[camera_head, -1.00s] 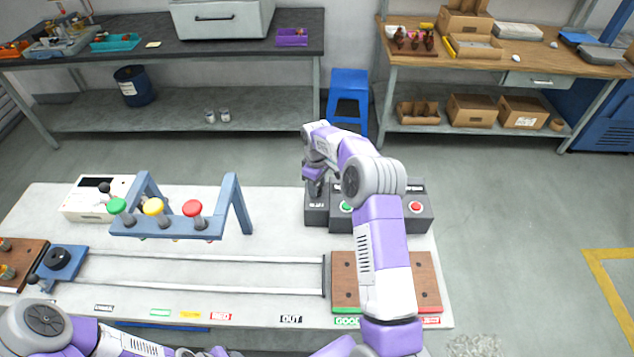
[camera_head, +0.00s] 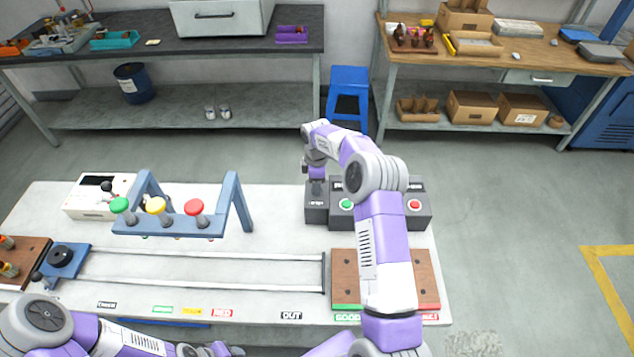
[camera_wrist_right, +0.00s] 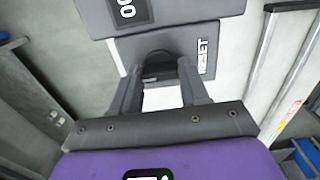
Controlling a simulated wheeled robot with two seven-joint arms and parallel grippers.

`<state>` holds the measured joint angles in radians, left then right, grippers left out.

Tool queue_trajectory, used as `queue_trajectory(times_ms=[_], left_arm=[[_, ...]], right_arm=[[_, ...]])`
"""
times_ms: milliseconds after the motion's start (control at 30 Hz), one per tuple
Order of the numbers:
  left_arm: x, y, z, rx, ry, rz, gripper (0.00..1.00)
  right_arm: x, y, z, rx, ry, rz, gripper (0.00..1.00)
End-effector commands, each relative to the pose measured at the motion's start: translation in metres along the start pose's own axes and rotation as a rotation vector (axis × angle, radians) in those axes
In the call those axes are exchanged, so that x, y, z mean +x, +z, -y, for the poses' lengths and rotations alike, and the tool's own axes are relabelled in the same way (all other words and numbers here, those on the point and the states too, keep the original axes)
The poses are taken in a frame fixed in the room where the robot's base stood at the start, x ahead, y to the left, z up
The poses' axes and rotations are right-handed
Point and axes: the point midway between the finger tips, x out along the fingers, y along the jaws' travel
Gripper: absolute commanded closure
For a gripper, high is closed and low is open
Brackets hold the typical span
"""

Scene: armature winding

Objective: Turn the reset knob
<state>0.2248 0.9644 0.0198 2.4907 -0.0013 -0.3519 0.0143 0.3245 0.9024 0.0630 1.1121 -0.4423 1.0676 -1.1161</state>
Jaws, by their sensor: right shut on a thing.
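The dark reset knob (camera_wrist_right: 158,66) sits on the grey control box between the two fingers of my right gripper (camera_wrist_right: 160,82), which is shut on it. The RESET label (camera_wrist_right: 203,58) shows beside the knob in the right wrist view. In the head view my right gripper (camera_head: 316,186) points down onto the left box (camera_head: 316,214) of the dark control boxes, and the knob is hidden there. Part of my left gripper (camera_head: 205,350) shows at the bottom edge; its fingers are unclear.
Green (camera_head: 346,203) and red (camera_head: 414,204) buttons sit on the boxes to the right, partly behind my right arm. A blue rack (camera_head: 180,226) with green, yellow and red knobs stands to the left. Rails (camera_head: 200,253) and a brown block (camera_head: 343,270) lie in front.

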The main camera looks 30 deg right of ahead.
Motion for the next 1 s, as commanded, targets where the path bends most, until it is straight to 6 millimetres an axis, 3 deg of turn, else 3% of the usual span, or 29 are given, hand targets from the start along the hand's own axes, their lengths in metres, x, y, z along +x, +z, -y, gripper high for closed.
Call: queue_trajectory(times_ms=[333, 367, 500, 833, 1000], left_arm=[[0.000, 0.000, 0.000, 0.000, 0.000, 0.000, 0.57], [0.000, 0.000, 0.000, 0.000, 0.000, 0.000, 0.57], [0.000, 0.000, 0.000, 0.000, 0.000, 0.000, 0.57], [0.000, 0.000, 0.000, 0.000, 0.000, 0.000, 0.57], [-0.001, 0.000, -0.001, 0.000, 0.000, 0.000, 0.57]], right_arm=[[-0.001, -0.002, -0.001, -0.007, 0.004, -0.003, 0.86], [-0.001, -0.002, -0.001, -0.007, 0.004, -0.003, 0.52], [-0.001, -0.001, -0.001, -0.005, 0.003, -0.002, 0.31], [-0.004, -0.001, 0.000, -0.004, 0.001, 0.000, 0.30], [-0.027, -0.001, -0.001, -0.004, 0.004, -0.002, 0.30]])
